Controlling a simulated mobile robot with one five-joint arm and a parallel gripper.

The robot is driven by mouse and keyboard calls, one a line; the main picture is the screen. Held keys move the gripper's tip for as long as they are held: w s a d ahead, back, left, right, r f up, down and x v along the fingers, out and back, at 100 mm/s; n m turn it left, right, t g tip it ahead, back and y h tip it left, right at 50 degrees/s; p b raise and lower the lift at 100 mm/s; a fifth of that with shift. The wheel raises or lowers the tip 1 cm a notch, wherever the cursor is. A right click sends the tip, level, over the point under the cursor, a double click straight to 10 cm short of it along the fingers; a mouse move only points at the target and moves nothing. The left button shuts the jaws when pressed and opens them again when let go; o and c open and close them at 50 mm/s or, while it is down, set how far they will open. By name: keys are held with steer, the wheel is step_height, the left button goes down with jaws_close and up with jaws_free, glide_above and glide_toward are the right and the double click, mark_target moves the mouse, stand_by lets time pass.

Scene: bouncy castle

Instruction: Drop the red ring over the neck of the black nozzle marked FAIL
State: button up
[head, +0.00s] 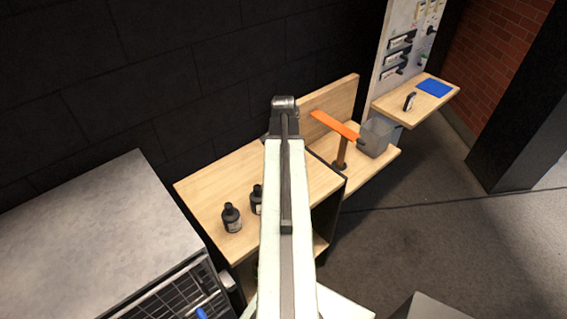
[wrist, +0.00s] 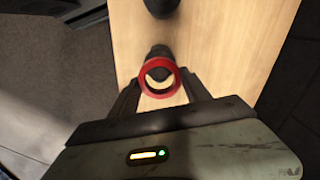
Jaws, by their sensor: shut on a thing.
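The red ring (wrist: 142,80) is in the wrist view, held between the fingertips of my gripper (wrist: 160,84). Its opening faces the camera, and wood shows through part of it. A black nozzle (wrist: 160,51) shows just beyond the ring's upper edge; I cannot tell the gap between them. A second black nozzle (wrist: 162,7) is cut off at the top. In the head view two black nozzles stand upright on the wooden top, one at left (head: 231,218) and one (head: 256,200) partly behind my arm. Their labels are too small to read. My gripper and the ring are hidden there.
The wooden top (head: 205,187) is clear behind the nozzles. A grey box-like unit (head: 85,220) stands at left. To the right are an orange bar (head: 334,125) on a post, a grey translucent container (head: 376,138) and a shelf with a blue pad (head: 434,88).

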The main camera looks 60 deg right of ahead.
steer(key=shift+f+b, duration=0.65)
steer(key=shift+f, duration=0.1)
steer(key=shift+f, duration=0.1)
steer(key=shift+f+b, duration=0.5)
steer(key=shift+b, duration=0.1)
steer(key=shift+f, duration=0.1)
steer(key=shift+f+b, duration=0.55)
steer(key=shift+b, duration=0.05)
stand_by(0.4)
steer(key=o, duration=1.4)
steer(key=shift+r, duration=0.2)
